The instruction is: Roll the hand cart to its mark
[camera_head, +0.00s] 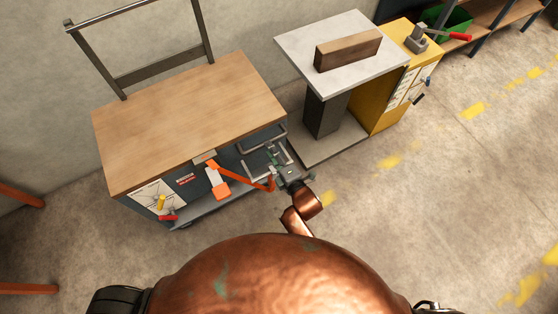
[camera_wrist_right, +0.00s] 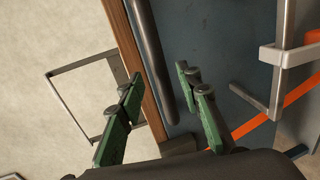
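A wood-topped cart-like bench (camera_head: 185,120), with a dark upright metal frame (camera_head: 160,70) at its back, stands left of centre in the head view. I cannot tell for certain that it is the hand cart. My right gripper (camera_head: 281,170) is at its front right side. In the right wrist view, the green fingers of the right gripper (camera_wrist_right: 160,74) are apart, with a dark round bar (camera_wrist_right: 152,55) of the bench beyond and between them. I cannot tell whether they touch it. My left gripper is out of view. No clearly separate floor mark shows.
A grey-topped stand (camera_head: 345,27) with a wooden block (camera_head: 348,50) is close to the bench's right. A yellow cabinet (camera_head: 385,92) is behind it. Worn yellow floor dashes (camera_head: 475,110) cross open floor at right.

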